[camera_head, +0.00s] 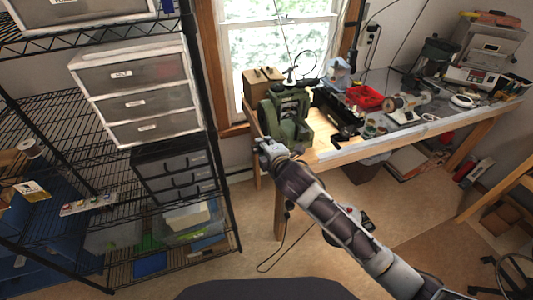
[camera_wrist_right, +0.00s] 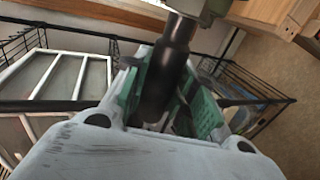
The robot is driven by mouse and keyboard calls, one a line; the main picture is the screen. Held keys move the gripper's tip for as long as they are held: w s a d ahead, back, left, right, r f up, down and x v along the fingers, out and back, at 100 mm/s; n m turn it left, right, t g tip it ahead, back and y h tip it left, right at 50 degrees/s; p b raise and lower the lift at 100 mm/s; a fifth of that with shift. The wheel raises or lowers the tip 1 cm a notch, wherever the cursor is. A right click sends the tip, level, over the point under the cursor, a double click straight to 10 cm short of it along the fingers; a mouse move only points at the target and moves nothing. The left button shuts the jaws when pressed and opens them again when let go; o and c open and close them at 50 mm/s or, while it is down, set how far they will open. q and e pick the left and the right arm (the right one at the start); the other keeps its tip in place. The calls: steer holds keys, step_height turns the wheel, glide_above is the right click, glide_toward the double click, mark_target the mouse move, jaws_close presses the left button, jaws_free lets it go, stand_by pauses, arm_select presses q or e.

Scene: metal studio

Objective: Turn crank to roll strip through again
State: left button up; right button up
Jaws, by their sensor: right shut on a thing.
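A green rolling mill (camera_head: 290,118) stands on the near left end of the wooden workbench, by the window. My right arm reaches in from the lower right, and my right gripper (camera_head: 268,147) is at the mill's near left side. In the right wrist view, the gripper's green-padded fingers (camera_wrist_right: 164,98) are shut around the dark cylindrical crank handle (camera_wrist_right: 171,60). The handle runs up toward a grey-green metal part at the top of that view. The gripper hides the crank in the head view. I cannot make out the strip. My left gripper is not in view.
A black wire shelf (camera_head: 55,115) with a white drawer unit (camera_head: 140,92) stands left of the gripper. The workbench (camera_head: 345,152) holds a red tray (camera_head: 365,97) and several tools to the right. Open floor (camera_head: 240,200) lies below the gripper.

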steer(key=shift+r, duration=0.4)
steer(key=w+a+r, duration=0.2)
steer(key=w+r, duration=0.3)
steer(key=w, duration=0.2)
steer(key=shift+a+r, duration=0.15)
steer(key=shift+r, duration=0.15)
